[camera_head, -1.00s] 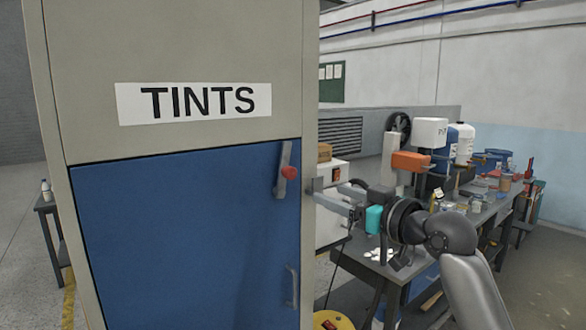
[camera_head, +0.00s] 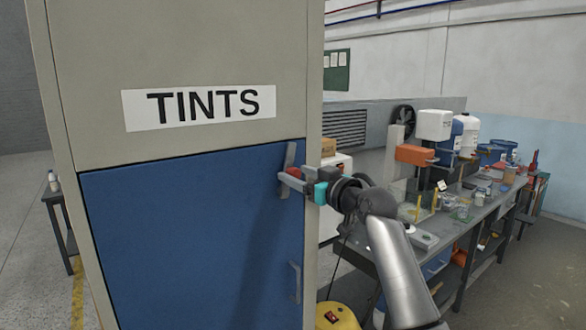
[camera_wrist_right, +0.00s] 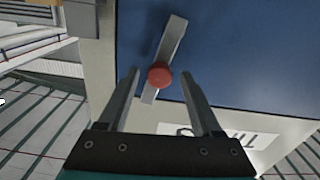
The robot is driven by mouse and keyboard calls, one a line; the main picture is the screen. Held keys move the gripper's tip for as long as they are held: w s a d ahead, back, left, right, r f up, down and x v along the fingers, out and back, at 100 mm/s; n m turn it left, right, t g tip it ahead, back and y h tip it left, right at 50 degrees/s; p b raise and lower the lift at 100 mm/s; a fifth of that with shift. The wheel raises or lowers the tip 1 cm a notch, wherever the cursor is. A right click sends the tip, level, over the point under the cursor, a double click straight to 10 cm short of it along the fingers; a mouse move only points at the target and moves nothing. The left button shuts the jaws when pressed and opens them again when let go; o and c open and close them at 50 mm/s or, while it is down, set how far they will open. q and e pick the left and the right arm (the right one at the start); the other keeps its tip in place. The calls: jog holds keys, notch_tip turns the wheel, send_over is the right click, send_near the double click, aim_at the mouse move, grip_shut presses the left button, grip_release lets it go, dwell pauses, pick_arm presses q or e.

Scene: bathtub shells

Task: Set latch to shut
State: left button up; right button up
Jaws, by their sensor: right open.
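The latch is a grey bar (camera_head: 289,157) with a red knob (camera_head: 294,172), near the upper right edge of the blue cabinet door (camera_head: 180,240). In the head view the bar stands nearly upright, leaning slightly. My right gripper (camera_head: 287,178) is at the latch, partly covering its lower end. The right wrist view shows the gripper (camera_wrist_right: 160,73) open, one finger on each side of the red knob (camera_wrist_right: 159,75). The latch bar (camera_wrist_right: 171,38) crosses behind the knob. Whether the fingers touch the knob I cannot tell. My left gripper is not in view.
The tall cabinet has a TINTS sign (camera_head: 199,107) and a door handle (camera_head: 296,283) low on the right. A cluttered workbench (camera_head: 465,225) stands to the right, with a yellow round object (camera_head: 338,316) low near the cabinet. A small table (camera_head: 58,225) is at left.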

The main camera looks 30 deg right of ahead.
jog(key=shift+w, duration=1.15)
grip_shut()
dwell(0.7)
